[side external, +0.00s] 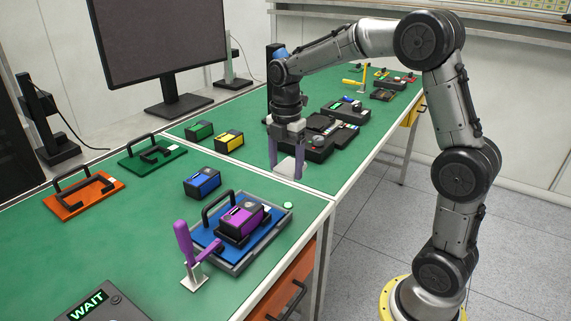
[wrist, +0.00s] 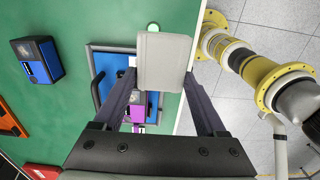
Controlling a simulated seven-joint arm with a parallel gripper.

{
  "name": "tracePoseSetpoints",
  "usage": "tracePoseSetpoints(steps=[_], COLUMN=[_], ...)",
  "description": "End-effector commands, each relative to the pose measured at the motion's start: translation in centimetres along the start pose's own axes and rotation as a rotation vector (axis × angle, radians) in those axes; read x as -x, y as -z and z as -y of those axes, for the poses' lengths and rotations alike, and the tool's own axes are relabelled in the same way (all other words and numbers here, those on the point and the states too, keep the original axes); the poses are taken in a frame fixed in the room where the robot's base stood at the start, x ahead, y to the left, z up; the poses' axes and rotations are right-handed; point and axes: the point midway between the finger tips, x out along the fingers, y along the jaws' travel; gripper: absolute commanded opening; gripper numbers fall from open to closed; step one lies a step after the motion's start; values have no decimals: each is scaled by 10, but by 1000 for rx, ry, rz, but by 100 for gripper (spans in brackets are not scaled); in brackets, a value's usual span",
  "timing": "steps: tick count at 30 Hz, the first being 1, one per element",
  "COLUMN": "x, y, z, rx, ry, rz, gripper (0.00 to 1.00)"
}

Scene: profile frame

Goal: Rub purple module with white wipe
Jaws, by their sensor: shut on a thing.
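The purple module (side external: 240,218) sits on a blue plate with a black handle (side external: 216,205), inside a grey frame (side external: 256,256) near the table's front right edge. My gripper (side external: 287,170) is shut on the white wipe (side external: 286,167), a pale block held between its fingers. It is above the table's edge, up and to the right of the module and apart from it.
A purple toggle clamp (side external: 186,245) stands at the frame's near left corner. A blue module (side external: 202,182), yellow module (side external: 229,140) and green module (side external: 199,130) stand behind. Orange (side external: 82,194) and green (side external: 152,157) handled plates lie left. A display (side external: 88,303) reads WAIT.

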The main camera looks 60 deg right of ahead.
Motion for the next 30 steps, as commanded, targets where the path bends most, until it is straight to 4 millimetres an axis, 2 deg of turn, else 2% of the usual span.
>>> tracePoseSetpoints(steps=[1,2,3,8,10,16,21,25,30], x=[0,0,0,4,13,28,29,25,18], y=[0,0,0,0,4,48,86,99,102], z=[0,0,0,0,-10,-47,-67,-70,-69], rx=[0,0,0,-49,-87,-96,-37,-6,1], ry=[0,0,0,7,1,-2,-6,-2,2], rz=[0,0,0,-1,0,0,0,0,0], gripper=[36,30,29,29,29,29,29,29,29])
